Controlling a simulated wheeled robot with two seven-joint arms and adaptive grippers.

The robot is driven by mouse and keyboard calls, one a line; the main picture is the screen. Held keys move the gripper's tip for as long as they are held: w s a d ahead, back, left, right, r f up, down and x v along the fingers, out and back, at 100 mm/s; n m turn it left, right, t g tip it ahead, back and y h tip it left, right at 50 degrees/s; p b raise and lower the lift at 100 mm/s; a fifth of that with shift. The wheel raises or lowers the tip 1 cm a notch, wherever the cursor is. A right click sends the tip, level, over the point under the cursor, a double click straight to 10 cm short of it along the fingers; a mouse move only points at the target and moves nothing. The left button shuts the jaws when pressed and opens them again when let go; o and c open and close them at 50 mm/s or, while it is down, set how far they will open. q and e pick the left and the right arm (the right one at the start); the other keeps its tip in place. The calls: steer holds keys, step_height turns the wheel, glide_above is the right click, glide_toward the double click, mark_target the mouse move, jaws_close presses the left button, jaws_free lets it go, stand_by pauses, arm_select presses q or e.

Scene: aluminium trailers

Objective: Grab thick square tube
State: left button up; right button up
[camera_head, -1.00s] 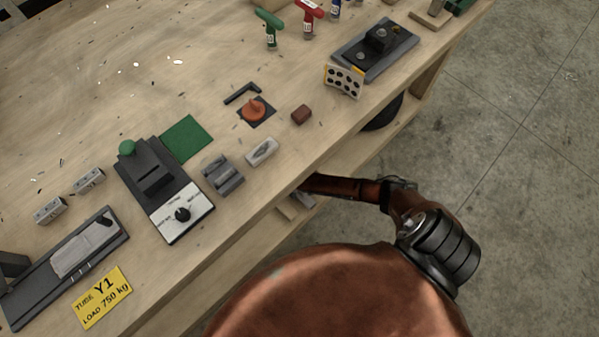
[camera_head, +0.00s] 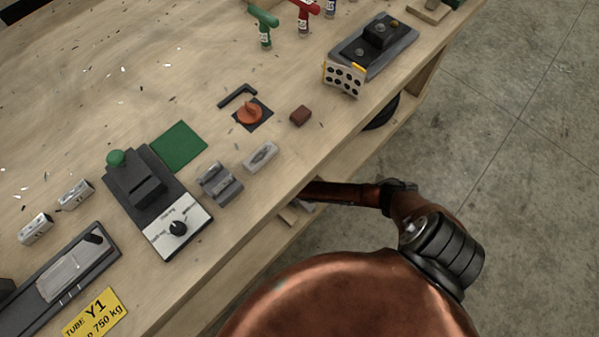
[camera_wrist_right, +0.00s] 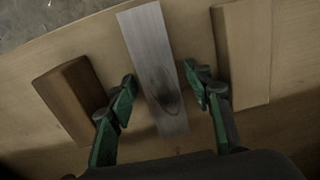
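A grey metal square tube (camera_wrist_right: 148,40) lies in the right wrist view, running from the top toward the bottom, with a dark smudge on its upper face. My right gripper (camera_wrist_right: 160,78) is open, with one green-and-black finger on each side of the tube. Gaps show between the fingers and the tube's sides. In the head view my right arm reaches under the bench top, and its gripper is hidden there. My left gripper is not in view.
A wooden block (camera_wrist_right: 74,97) lies left of the tube and another wooden block (camera_wrist_right: 243,55) lies right of it, close to the fingers.

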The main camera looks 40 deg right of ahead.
steer(key=c, duration=1.2)
steer(key=shift+o, duration=0.2)
